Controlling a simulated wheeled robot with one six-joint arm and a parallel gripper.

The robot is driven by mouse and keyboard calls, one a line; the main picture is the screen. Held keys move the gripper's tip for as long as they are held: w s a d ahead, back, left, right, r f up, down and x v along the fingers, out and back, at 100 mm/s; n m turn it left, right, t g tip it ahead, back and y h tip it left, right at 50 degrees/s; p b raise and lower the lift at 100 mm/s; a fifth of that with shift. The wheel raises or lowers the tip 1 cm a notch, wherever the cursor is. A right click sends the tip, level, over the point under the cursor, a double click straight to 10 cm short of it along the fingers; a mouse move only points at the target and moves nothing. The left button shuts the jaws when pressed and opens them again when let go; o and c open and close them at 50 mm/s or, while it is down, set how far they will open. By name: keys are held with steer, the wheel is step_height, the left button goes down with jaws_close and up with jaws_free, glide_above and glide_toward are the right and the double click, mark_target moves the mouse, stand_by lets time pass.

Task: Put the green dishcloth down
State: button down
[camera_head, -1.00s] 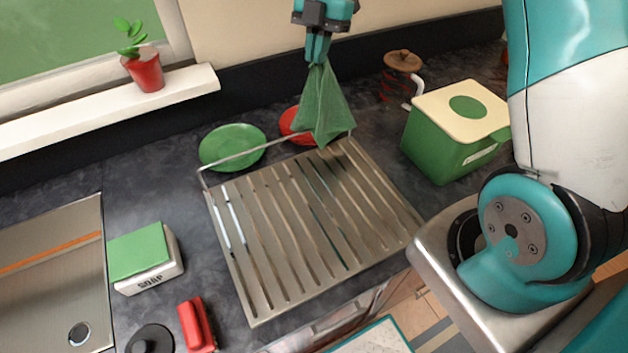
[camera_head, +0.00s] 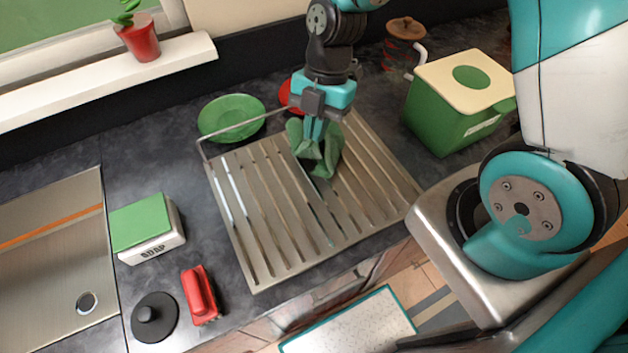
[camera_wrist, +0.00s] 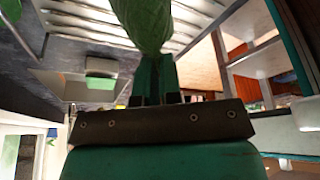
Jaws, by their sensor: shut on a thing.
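The green dishcloth (camera_head: 327,158) is bunched on the upper middle of the metal slatted drying rack (camera_head: 262,250). My gripper (camera_head: 315,138) is above the cloth, pointing down, with its fingers shut on it. In the wrist view, the cloth (camera_wrist: 146,22) shows at the tips of my gripper (camera_wrist: 154,58). The cloth's lower folds appear to touch the slats. The gripper hides part of its top.
A green plate (camera_head: 231,117) and a partly hidden red plate (camera_head: 284,92) stand behind the rack. A green bin with a cream lid (camera_head: 450,112) is right. The rack's front is clear.

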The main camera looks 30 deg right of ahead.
mark_target(312, 250)
steer(key=s+a+f, duration=0.2)
steer(key=s+f, duration=0.2)
steer(key=s+a+f, duration=0.2)
steer(key=s+f, duration=0.2)
steer(key=f, duration=0.1)
steer(key=s+a+f, duration=0.3)
steer(key=s+f, duration=0.1)
steer(key=s, duration=0.1)
steer(key=shift+f, duration=0.15)
steer(key=c, duration=0.9)
jaws_free()
steer(key=s+r+p, duration=0.1)
steer(key=r+p, duration=0.2)
steer(key=p, duration=0.1)
steer(key=s+a+r+p, duration=0.1)
steer(key=r+p, duration=0.2)
steer(key=p, duration=0.1)
steer(key=s+a+r+p, duration=0.1)
steer(key=r+p, duration=0.3)
steer(key=shift+s, duration=0.4)
